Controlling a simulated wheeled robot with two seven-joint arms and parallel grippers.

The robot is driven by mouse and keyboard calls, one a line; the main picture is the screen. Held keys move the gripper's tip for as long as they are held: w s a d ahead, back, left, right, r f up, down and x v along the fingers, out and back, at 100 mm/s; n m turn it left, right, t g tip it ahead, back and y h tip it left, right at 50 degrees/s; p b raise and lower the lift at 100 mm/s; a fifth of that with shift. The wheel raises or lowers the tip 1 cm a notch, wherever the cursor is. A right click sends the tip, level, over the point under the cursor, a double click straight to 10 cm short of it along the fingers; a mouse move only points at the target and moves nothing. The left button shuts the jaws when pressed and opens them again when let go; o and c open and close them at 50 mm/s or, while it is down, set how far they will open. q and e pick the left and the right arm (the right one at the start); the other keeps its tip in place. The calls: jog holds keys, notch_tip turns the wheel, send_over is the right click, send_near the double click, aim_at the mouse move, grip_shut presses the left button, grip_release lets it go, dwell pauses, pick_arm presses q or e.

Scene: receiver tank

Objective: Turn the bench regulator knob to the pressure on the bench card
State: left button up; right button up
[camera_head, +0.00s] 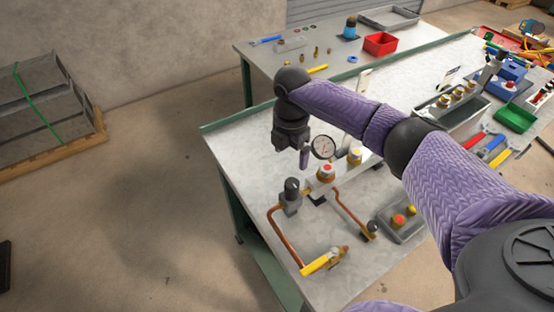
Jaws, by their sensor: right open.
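A pipe assembly stands on the near bench (232,142). It has a round white-faced pressure gauge (323,147), a dark knobbed fitting (291,190) on the copper pipe, and fittings with a red top (326,171) and a yellow top (354,157). I cannot tell for sure which part is the regulator knob. The gauge reading is too small to read. A pale upright card (364,79) stands behind my right arm; no writing on it is legible. My right gripper (293,155) is open, pointing down above and behind the dark fitting, apart from it. My left gripper is out of view.
A grey tray (402,220) holds red and yellow-topped parts. A second bench (262,62) stands behind. The bench's left end is clear.

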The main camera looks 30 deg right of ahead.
aim_at(292, 182)
jog(key=shift+f, duration=0.45)
jog(key=f, duration=0.1)
jog(key=s+f, duration=0.1)
jog(key=f+b, duration=0.1)
jog(key=f, duration=0.1)
jog(key=shift+s, duration=0.25)
notch_tip(292, 182, down, 4)
jog(key=shift+w+f+b, duration=0.1)
jog(key=shift+f+b, duration=0.1)
jog(key=shift+b, duration=0.4)
jog(key=shift+f, duration=0.2)
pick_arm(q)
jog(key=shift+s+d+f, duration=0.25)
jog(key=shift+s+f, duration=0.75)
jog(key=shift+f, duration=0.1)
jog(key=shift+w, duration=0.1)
pick_arm(e)
jog(key=shift+c, duration=0.3)
jog(key=c, duration=0.5)
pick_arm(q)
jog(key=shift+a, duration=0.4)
pick_arm(e)
grip_shut()
